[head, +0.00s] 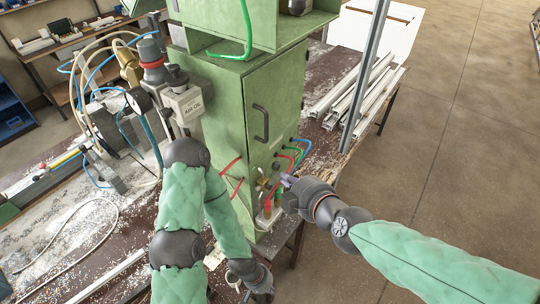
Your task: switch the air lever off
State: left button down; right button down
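A green cabinet (225,110) stands on the bench. A small group of air fittings (265,187), with brass and red parts, sits low on its door side. The air lever is too small to make out for certain among these fittings. My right gripper (287,181) reaches in from the right, with its tips close beside the fittings. Whether it touches the lever or is open or shut cannot be made out. My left gripper (240,281) hangs low, in front of the cabinet's lower corner and apart from the fittings; its fingers are too unclear to read.
Red, green and blue hoses (291,152) run along the cabinet near my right gripper. A dark handle (261,122) is on the door. A grey labelled unit (185,104) and gauge stand left. White profiles (358,88) lie behind. The floor at right is clear.

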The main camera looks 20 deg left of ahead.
jog(key=b, duration=0.6)
send_over(273, 176)
jog(key=s+d, duration=0.1)
jog(key=s, duration=0.1)
notch_tip(273, 176, down, 8)
jog(key=shift+w+r, duration=0.2)
jog(key=shift+w, duration=0.05)
jog(key=shift+w+d+b, duration=0.15)
jog(key=shift+b, duration=0.65)
